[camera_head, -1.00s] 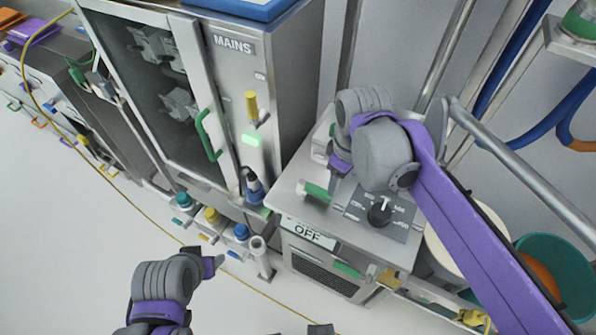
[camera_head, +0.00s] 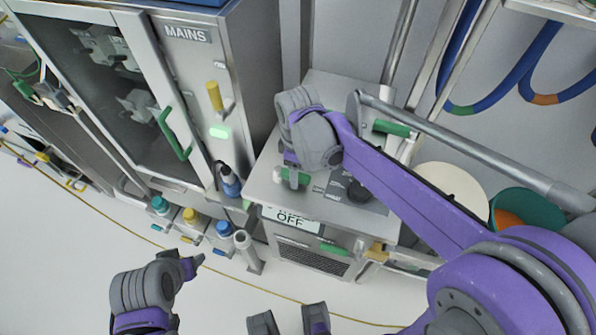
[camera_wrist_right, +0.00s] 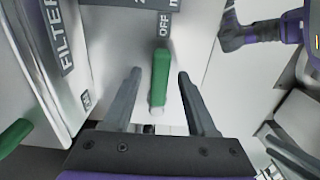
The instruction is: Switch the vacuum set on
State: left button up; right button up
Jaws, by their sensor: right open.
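A steel cabinet marked MAINS (camera_head: 187,33) stands close on the left, with a lit green lamp (camera_head: 219,132). Another green handle (camera_head: 395,128) is behind, beside a rail (camera_head: 470,150). Bins (camera_head: 525,210) stand right. Open floor lies in front.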

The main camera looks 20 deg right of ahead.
jog(key=shift+f, duration=0.2)
jog(key=shift+c, duration=0.3)
grip_shut()
dwell(1.1)
